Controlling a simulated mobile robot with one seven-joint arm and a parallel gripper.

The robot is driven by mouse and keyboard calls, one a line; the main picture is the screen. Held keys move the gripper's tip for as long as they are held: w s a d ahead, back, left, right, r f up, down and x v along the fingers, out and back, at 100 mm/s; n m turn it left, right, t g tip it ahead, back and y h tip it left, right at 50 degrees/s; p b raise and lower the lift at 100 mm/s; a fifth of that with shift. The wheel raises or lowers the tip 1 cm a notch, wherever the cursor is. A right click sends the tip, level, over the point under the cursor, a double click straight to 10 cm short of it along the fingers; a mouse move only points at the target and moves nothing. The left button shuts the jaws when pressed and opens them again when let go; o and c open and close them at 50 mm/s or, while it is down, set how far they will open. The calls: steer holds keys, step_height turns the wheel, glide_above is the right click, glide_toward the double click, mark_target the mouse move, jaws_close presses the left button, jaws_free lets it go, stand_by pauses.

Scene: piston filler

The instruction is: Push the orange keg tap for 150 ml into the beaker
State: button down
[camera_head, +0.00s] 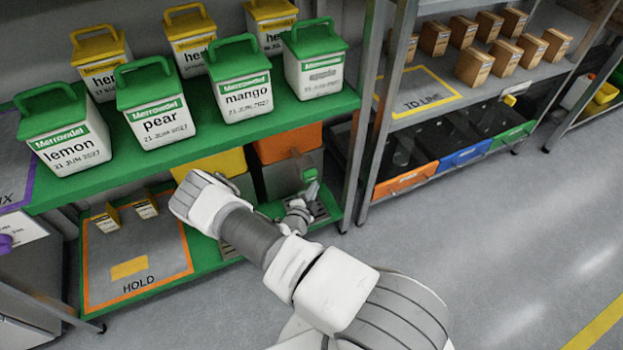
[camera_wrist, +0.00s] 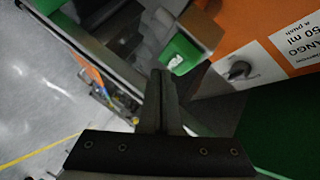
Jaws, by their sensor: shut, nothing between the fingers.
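The orange keg (camera_head: 287,144) stands on the lower green shelf, right of a yellow one. In the wrist view its orange front (camera_wrist: 235,45) carries a label reading "MANGO" and partly "50 ml", with a dark knob (camera_wrist: 239,70) below. A green tap piece (camera_wrist: 181,53) sticks out beside it; it also shows in the head view (camera_head: 310,174). My gripper (camera_wrist: 158,76) is shut and empty, its tips just below the green piece in the wrist view. I cannot tell whether they touch. My arm partly hides this area in the head view. I cannot make out the beaker.
The yellow keg (camera_head: 208,166) is partly behind my arm. Labelled tubs, such as mango (camera_head: 240,90), line the shelf above. A metal post (camera_head: 362,130) stands right of the kegs. A HOLD mat (camera_head: 105,270) lies left. The floor at right is clear.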

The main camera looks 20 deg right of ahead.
steer(key=shift+w, duration=0.1)
stand_by(0.3)
steer(key=shift+w+b, duration=0.3)
steer(key=shift+w, duration=0.05)
steer(key=shift+w+b, duration=0.35)
steer(key=shift+w, duration=0.4)
stand_by(0.9)
steer(key=shift+s, duration=0.15)
steer(key=shift+s+p, duration=0.5)
steer(key=shift+s, duration=0.55)
steer(key=shift+s+d+p, duration=0.1)
steer(key=shift+s+p, duration=0.9)
steer(key=shift+s, duration=1.5)
